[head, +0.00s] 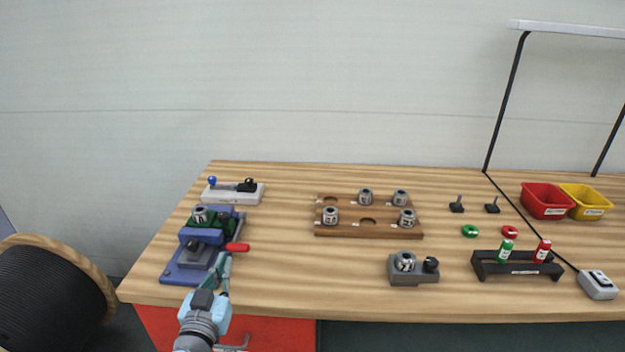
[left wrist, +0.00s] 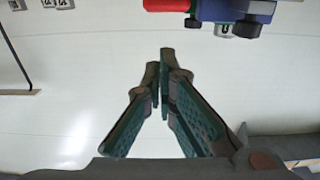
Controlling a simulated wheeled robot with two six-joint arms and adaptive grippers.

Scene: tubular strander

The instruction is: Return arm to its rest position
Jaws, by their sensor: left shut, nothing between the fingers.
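My left gripper (head: 225,265) is at the front left of the table, next to the blue vise-like fixture (head: 172,270) and just below its red handle (head: 238,247). Its fingers are shut with nothing between them; in the left wrist view the fingertips (left wrist: 166,58) meet. The red handle (left wrist: 166,5) and part of the blue fixture (left wrist: 232,10) show at the top of that view, apart from the fingertips. My right gripper is not in view.
On the wooden table (head: 290,285) are a grey switch base (head: 218,195), a wooden tray (head: 345,232) with several metal collets, a grey block (head: 412,279), a black bottle rack (head: 515,270), and red (head: 546,203) and yellow bins (head: 588,205). A cable reel (head: 45,245) stands at left.

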